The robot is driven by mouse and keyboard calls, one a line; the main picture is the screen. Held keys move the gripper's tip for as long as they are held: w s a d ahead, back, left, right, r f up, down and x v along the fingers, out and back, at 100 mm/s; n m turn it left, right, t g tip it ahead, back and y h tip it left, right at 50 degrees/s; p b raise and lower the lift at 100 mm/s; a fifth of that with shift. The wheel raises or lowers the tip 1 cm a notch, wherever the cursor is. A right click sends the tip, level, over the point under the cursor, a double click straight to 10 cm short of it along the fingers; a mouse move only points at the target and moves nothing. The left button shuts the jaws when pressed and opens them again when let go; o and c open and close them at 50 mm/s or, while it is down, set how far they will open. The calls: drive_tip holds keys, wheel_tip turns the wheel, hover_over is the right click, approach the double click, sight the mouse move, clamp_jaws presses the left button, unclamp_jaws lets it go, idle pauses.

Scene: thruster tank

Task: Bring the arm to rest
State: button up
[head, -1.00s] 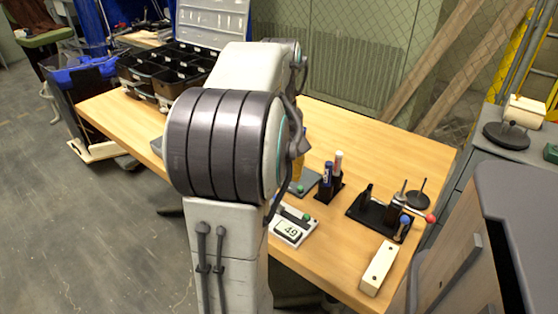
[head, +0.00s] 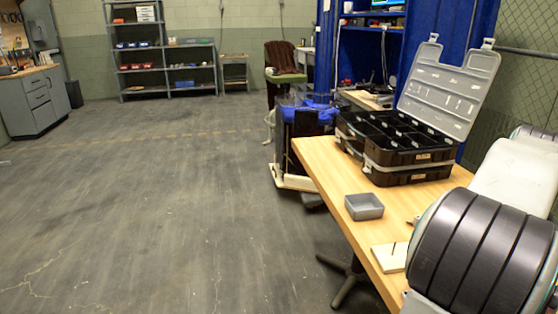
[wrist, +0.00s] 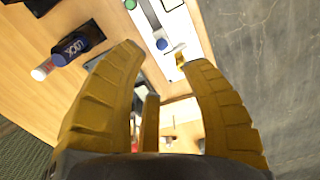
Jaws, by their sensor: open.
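My gripper (wrist: 160,60) shows in the wrist view with its yellow fingers spread apart and nothing between them. It hangs over the wooden workbench, near the bench edge, with a white device with green and blue buttons (wrist: 165,22) beyond the fingertips. In the head view my arm fills the lower right corner, and the gripper itself is out of that view.
The workbench (head: 320,165) holds an open black organizer case (head: 405,150), a grey tray (head: 364,207) and a pale block (head: 390,257). A blue bottle (wrist: 75,45) lies left in the wrist view. Open floor (head: 150,200) spreads at left.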

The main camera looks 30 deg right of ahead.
drive_tip(key=w+a+r+n+t+h+p, duration=0.1)
drive_tip(key=w+a+r+p, duration=0.4)
drive_tip(key=a, duration=0.3)
drive_tip(key=w+a+r+n+p, duration=0.2)
drive_tip(key=w+a+r+p, duration=0.1)
drive_tip(key=w+a+p, duration=0.4)
drive_tip(key=s+a+r+n+t+y+p, duration=0.1)
drive_tip(key=a+p, duration=0.7)
drive_tip(key=a, duration=1)
drive_tip(key=shift+r+n+t+p, duration=0.3)
drive_tip(key=shift+r+n+t, duration=0.5)
drive_tip(key=shift+r, duration=0.6)
